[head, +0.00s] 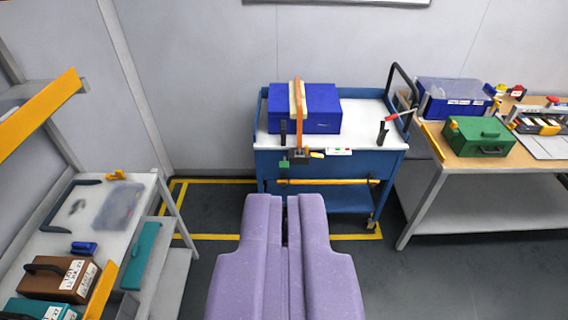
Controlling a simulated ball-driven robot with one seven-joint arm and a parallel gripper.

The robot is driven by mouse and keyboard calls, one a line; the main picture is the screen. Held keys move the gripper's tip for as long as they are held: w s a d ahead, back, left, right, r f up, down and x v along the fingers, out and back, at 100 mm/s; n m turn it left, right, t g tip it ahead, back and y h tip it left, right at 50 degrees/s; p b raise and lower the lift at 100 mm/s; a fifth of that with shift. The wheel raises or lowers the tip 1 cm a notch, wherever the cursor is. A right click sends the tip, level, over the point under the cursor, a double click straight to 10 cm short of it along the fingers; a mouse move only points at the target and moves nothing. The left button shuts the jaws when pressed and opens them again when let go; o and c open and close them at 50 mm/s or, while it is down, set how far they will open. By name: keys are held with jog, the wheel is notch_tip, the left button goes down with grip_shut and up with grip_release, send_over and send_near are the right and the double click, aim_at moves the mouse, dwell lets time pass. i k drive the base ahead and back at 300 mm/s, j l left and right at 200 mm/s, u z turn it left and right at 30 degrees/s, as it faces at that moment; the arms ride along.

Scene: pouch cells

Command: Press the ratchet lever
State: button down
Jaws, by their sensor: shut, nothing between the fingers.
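A blue trolley (330,170) stands ahead against the wall, with a blue case (322,108) on its white top. An orange strap (300,102) runs over the case and down its front. At the strap's lower end, on the trolley's front edge, is a small dark and brown ratchet (300,156) with a green piece and a yellow piece beside it. I cannot tell which part is its lever. My purple gripper (286,220) is in the lower middle, shut and empty. In the picture its tips lie below the ratchet, apart from it.
A red-tipped handle (398,116) stands at the trolley's right. A yellow bar (328,182) crosses the trolley's front. A bench (466,158) with a green case (479,136) stands right, a shelf (65,228) with boxes left. The dark floor between is clear.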

aim_at(283, 164)
jog(key=i+l, duration=0.15)
jog(key=i, duration=0.4)
jog(key=i+l, duration=0.15)
jog(key=i, duration=0.4)
jog(key=i+l, duration=0.15)
jog(key=i, duration=0.4)
jog(key=i+l, duration=0.15)
jog(key=i, duration=0.45)
jog(key=i+l, duration=0.15)
jog(key=i, duration=0.4)
jog(key=j+u, duration=0.05)
